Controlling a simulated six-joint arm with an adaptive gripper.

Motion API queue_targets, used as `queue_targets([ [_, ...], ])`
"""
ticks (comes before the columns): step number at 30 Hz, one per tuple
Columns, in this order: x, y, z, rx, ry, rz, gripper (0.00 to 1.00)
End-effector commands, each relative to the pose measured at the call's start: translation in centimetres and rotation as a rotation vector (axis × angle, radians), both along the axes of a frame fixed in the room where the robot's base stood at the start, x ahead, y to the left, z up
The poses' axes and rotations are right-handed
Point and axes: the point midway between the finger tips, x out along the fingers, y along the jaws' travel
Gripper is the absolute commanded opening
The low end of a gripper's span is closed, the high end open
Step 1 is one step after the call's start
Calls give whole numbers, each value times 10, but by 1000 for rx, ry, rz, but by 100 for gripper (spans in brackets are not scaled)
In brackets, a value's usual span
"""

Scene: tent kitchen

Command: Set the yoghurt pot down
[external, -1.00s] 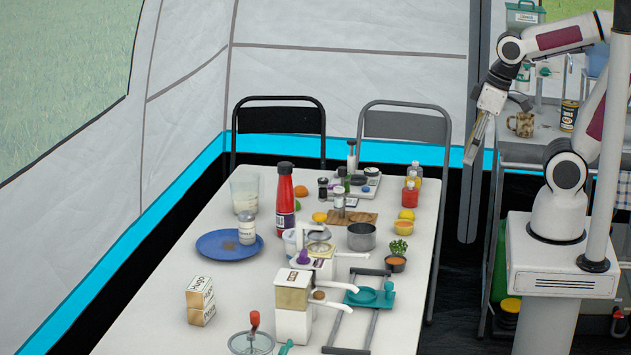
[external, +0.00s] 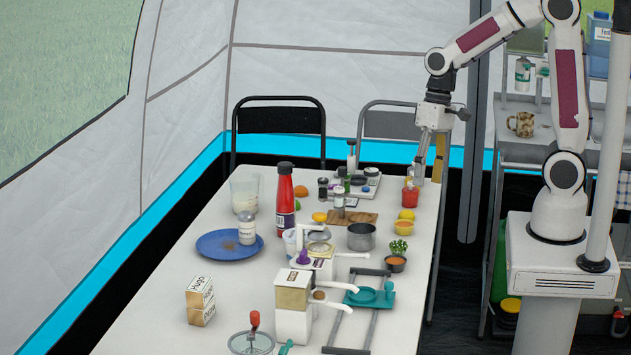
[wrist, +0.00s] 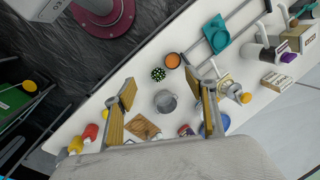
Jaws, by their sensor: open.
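No pot is held. A small whitish tub (external: 289,241) stands mid-table, partly hidden by the white press; I cannot tell whether it is the yoghurt pot. A white labelled jar (external: 247,228) stands on the blue plate (external: 215,246).
The white table (external: 190,335) is crowded along its middle and right: red bottle (external: 285,200), saucepan (external: 361,237), herb pot (external: 397,257), white presses, teal tool (external: 378,297). The front left is mostly clear around the Hugo boxes (external: 200,302). Two chairs stand behind.

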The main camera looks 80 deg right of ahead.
Motion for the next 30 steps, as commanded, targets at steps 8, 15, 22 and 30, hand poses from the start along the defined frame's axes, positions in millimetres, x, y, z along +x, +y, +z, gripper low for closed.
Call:
queue_targets([
  [8,38,4,-27,99,72,-174,56],
  [15,71,8,-52,184,135,-344,56],
  [22,106,10,-78,271,196,-526,56],
  [30,151,10,-112,380,270,-774,56],
])
